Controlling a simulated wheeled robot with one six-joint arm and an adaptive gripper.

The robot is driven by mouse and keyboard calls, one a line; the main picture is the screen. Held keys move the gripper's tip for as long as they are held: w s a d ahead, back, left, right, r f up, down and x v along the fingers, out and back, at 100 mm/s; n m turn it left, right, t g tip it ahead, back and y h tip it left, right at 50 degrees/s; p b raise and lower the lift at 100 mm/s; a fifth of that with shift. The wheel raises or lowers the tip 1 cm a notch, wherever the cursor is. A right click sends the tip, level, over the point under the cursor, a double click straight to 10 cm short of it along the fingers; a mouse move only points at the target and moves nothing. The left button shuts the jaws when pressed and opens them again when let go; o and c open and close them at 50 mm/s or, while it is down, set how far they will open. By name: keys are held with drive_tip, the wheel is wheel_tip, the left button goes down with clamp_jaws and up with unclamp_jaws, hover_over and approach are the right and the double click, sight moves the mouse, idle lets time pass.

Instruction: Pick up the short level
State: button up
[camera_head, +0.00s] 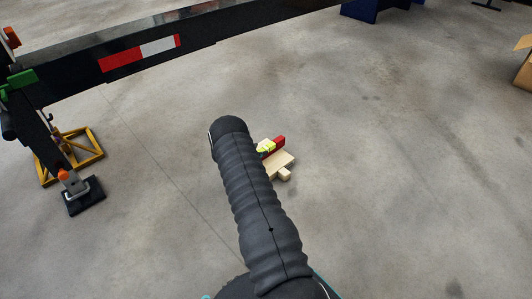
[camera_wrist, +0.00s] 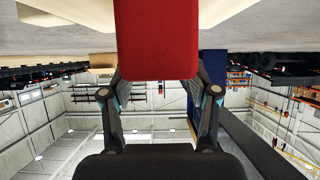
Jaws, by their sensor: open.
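The short level, red with a yellow-green part, shows in the head view (camera_head: 279,142) just right of my arm, lying on pale wooden blocks (camera_head: 281,162). My arm hides part of it. In the wrist view, which looks upside down, the red end of the level (camera_wrist: 155,40) fills the top middle. My gripper (camera_wrist: 157,78) is open there, with one finger at each side of the red end. I cannot tell whether the fingers touch it. My gripper is hidden in the head view.
A black trailer beam with a red and white marker (camera_head: 140,53) crosses the upper left. A yellow frame (camera_head: 85,152) and a black foot (camera_head: 84,197) stand at left. A cardboard box (camera_head: 524,70) is at the far right. The concrete floor around the blocks is clear.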

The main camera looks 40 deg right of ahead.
sight(264, 148)
drive_tip(key=x, duration=0.5)
drive_tip(key=shift+d+r+b, duration=0.1)
drive_tip(key=shift+r+b, duration=0.05)
drive_tip(key=shift+b, duration=0.2)
clamp_jaws()
